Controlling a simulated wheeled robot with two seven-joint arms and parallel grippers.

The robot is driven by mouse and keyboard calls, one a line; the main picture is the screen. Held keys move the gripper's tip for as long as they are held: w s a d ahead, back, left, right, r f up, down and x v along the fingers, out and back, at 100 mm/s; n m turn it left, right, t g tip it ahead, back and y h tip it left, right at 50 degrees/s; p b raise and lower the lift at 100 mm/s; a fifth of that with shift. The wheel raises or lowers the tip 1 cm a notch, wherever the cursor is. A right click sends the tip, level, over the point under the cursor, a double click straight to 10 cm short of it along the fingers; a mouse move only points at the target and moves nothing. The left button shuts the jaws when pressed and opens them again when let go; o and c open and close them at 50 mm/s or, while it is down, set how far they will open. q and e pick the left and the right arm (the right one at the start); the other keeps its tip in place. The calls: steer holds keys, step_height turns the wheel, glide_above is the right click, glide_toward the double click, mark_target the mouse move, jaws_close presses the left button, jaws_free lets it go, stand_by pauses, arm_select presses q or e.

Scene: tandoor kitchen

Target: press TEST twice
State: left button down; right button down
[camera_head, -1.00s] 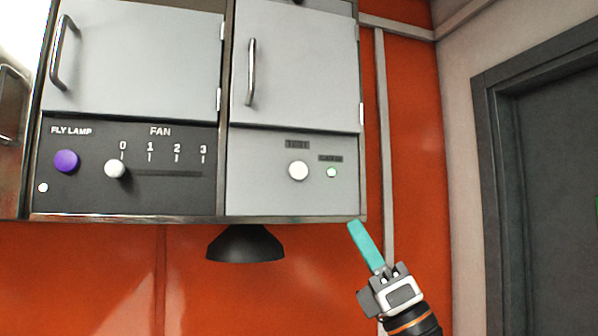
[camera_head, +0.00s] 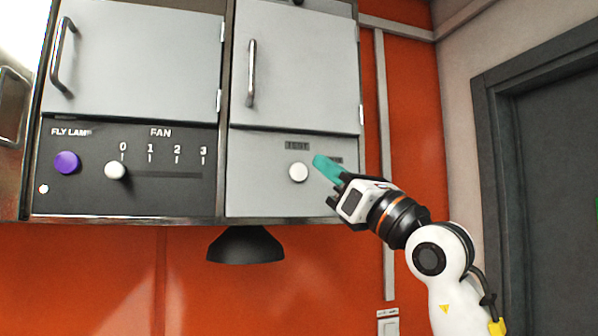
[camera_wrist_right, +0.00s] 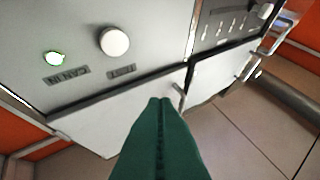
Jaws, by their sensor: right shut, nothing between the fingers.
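The TEST button is a round white knob (camera_head: 299,172) under a dark TEST label (camera_head: 297,146) on the grey right-hand panel. In the wrist view the fingers (camera_wrist_right: 160,105) show apart from the button. The gripper hides the small light in the head view. My left gripper is not in view.
A dark panel left of it holds a purple FLY LAMP button (camera_head: 67,162) and a FAN slider knob (camera_head: 116,170) at 0. Cabinet doors with handles (camera_head: 251,73) are above. A black hood (camera_head: 245,246) hangs below. A wall switch (camera_head: 388,326) is lower right.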

steer(key=p, duration=0.4)
glide_toward(295, 165)
step_height(295, 165, up, 4)
steer(key=a, duration=0.3)
steer(key=shift+w+f+p, duration=0.2)
steer(key=shift+w+p, duration=0.2)
steer(key=shift+w, duration=0.7)
steer(key=shift+w+a+r, duration=0.1)
stand_by(0.5)
steer(key=shift+w, duration=0.25)
steer(key=shift+w+a+p, duration=0.15)
steer(key=shift+w+p, duration=0.3)
stand_by(0.6)
steer(key=shift+s, duration=0.15)
steer(key=shift+s+d+b, duration=0.2)
steer(key=shift+s+b, duration=0.1)
steer(key=shift+s, duration=0.35)
steer(key=shift+s, duration=0.1)
